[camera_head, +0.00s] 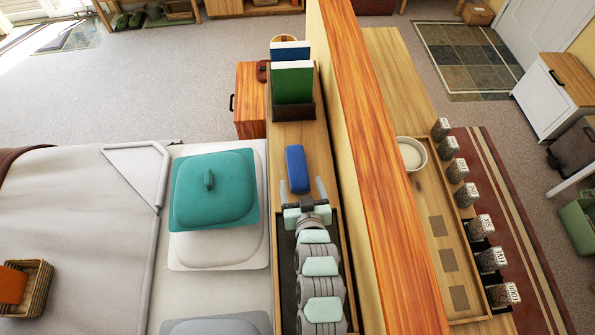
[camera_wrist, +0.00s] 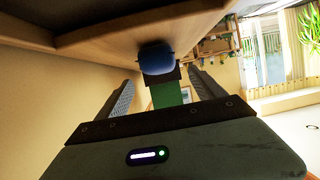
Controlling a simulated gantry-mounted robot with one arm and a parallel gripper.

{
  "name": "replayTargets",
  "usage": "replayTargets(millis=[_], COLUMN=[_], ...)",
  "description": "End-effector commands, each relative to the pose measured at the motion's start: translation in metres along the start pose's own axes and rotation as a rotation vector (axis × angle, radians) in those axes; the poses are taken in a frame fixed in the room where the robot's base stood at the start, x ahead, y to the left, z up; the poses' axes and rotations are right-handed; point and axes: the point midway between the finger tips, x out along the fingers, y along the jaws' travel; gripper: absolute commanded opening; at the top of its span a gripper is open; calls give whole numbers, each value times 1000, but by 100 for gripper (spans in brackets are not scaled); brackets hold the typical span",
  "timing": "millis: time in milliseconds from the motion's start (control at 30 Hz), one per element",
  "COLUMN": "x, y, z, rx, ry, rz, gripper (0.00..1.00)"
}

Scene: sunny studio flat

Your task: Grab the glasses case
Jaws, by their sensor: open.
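The blue glasses case (camera_head: 297,168) lies lengthwise on the narrow wooden shelf beside the partition. It also shows as a dark blue rounded end in the wrist view (camera_wrist: 157,60), against the shelf surface. My gripper (camera_head: 302,187) is open and empty at the near end of the case. Its fingers point along the shelf, one to each side of the line of the case; they show in the wrist view (camera_wrist: 162,78) too. I see no contact, and cannot tell whether the fingertips overlap the case's near end.
A dark holder with green, white and blue books (camera_head: 292,80) stands beyond the case. The wooden partition (camera_head: 355,130) rises close on the right. The bed with a teal cushion (camera_head: 215,190) is on the left. Beyond the partition, several labelled jars (camera_head: 480,228) line a shelf.

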Motion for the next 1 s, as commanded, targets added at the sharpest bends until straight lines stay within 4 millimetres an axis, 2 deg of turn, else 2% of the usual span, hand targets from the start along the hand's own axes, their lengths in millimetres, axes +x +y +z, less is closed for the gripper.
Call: replayTargets(millis=[433, 700, 967, 1000], x=[36, 72, 75, 75], y=[-1, -1, -1, -1], z=[3, 2, 1, 1], rx=[-1, -1, -1, -1], ry=[-9, -6, -6, -6], rz=[-4, -4, -3, -3], gripper=[78, 78, 78, 75])
